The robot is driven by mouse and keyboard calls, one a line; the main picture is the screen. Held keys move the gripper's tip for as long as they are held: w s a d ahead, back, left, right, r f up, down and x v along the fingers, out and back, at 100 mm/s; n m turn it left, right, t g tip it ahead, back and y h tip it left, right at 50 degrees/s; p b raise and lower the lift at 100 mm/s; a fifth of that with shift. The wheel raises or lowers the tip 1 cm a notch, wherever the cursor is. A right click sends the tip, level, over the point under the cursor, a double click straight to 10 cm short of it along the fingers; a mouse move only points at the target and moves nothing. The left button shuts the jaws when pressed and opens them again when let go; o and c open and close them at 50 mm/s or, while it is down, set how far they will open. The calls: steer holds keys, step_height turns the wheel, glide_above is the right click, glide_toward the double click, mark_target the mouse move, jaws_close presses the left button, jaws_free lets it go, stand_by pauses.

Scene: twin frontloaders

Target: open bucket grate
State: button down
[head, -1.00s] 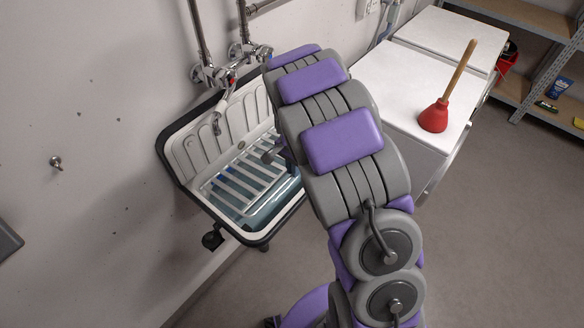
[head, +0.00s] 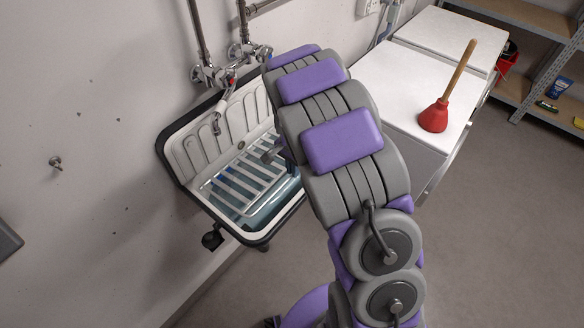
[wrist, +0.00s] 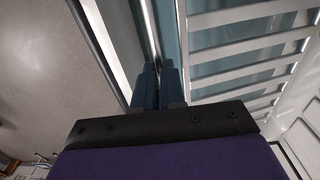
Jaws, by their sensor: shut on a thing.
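The bucket grate (head: 248,178) is a white slatted frame inside the wall-mounted sink (head: 190,150), over bluish water. Its bars (wrist: 245,58) fill the right of the wrist view. My gripper (wrist: 158,75) has its two dark fingers close together at the grate's edge bar and is shut on it. In the head view my gripper (head: 273,153) shows only in part at the grate's right side; my arm hides the rest of it and the sink's right part.
Taps and pipes (head: 232,65) are on the wall above the sink. White machines (head: 390,90) stand to the right, with a red plunger (head: 434,115) on top. A metal shelf (head: 530,60) is at the far right. The floor (head: 490,230) at lower right is clear.

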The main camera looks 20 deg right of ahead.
steer(key=shift+w+r+p, duration=0.15)
steer(key=shift+r+p, duration=0.15)
stand_by(0.5)
steer(key=shift+w+a+r+g+h+p, duration=0.1)
steer(key=shift+w+r+g+h+p, duration=0.05)
steer(key=shift+r+p, duration=0.2)
steer(key=shift+w+a+r+g+h+p, duration=0.1)
steer(key=shift+r+g+h+p, duration=0.05)
steer(key=shift+r+p, duration=0.2)
steer(key=c, duration=1.8)
jaws_free()
steer(key=shift+f, duration=0.15)
steer(key=o, duration=0.3)
steer(key=shift+s, duration=0.1)
steer(key=r+p, duration=0.1)
steer(key=r, duration=0.4)
steer(key=w+a+r, duration=0.1)
steer(key=r, duration=0.5)
steer(key=r+p, duration=0.1)
steer(key=r, duration=0.5)
steer(key=shift+w+a+r+p, duration=0.15)
steer(key=shift+r+p, duration=0.05)
steer(key=shift+p, duration=0.1)
